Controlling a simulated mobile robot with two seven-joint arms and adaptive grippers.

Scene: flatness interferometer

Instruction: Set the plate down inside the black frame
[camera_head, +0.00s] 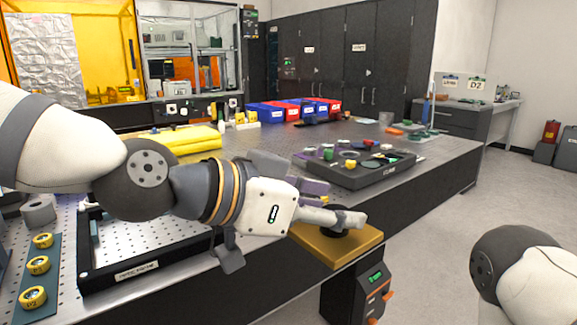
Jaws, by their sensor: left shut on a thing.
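A flat gold plate (318,246) with a dark knob on top hangs level at my left gripper (345,219). My left gripper is shut on the plate, at its knob; the fingers hide part of the knob. The plate shows to the right of the black frame (150,273), over the table's front edge. The black frame lies on the perforated table at lower left, with a label on its front bar. My left arm covers its back right part; the inside that shows is bare perforated surface. My right arm enters at lower right, its gripper out of view.
Yellow rings on a strip (53,277) lie left of the frame. A dark tray with small coloured parts (378,175) stands behind the plate. A black box with a green display (357,293) is below the plate.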

